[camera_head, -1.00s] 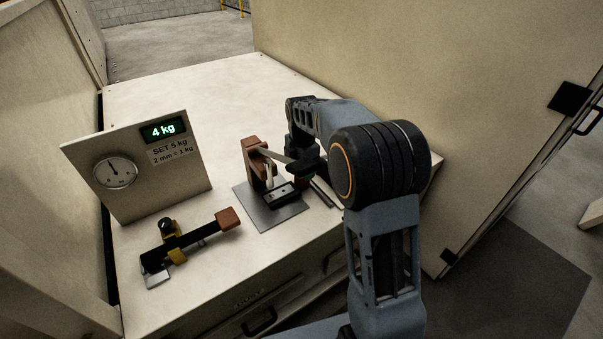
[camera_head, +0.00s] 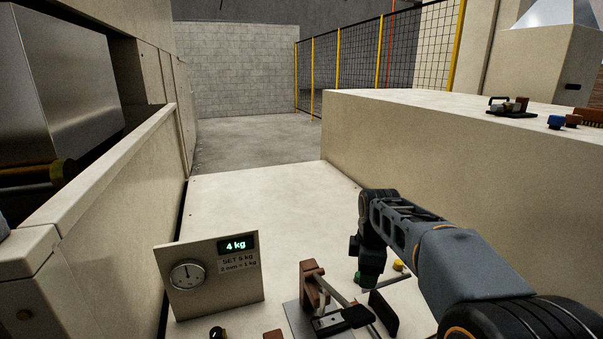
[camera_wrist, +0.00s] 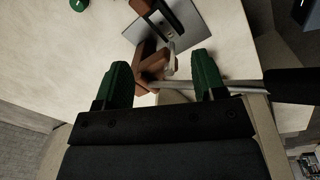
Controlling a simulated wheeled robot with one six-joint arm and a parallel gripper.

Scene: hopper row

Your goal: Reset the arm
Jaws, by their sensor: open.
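My gripper (camera_head: 368,278) is beyond and to the right of the clamp-like fixture in the head view. In the wrist view my gripper (camera_wrist: 163,78) has its two green fingers spread apart, with nothing held between them. In the wrist view the lever bar (camera_wrist: 243,86) runs past the right finger to the black grip (camera_wrist: 292,85). Whether a finger touches it, I cannot tell.
A panel (camera_head: 212,290) left of the fixture has a dial and a display reading 4 kg. A yellow knob (camera_head: 398,265) lies near my gripper. A tall cabinet (camera_head: 420,140) borders the bench on the right. The far bench top (camera_head: 270,190) is clear.

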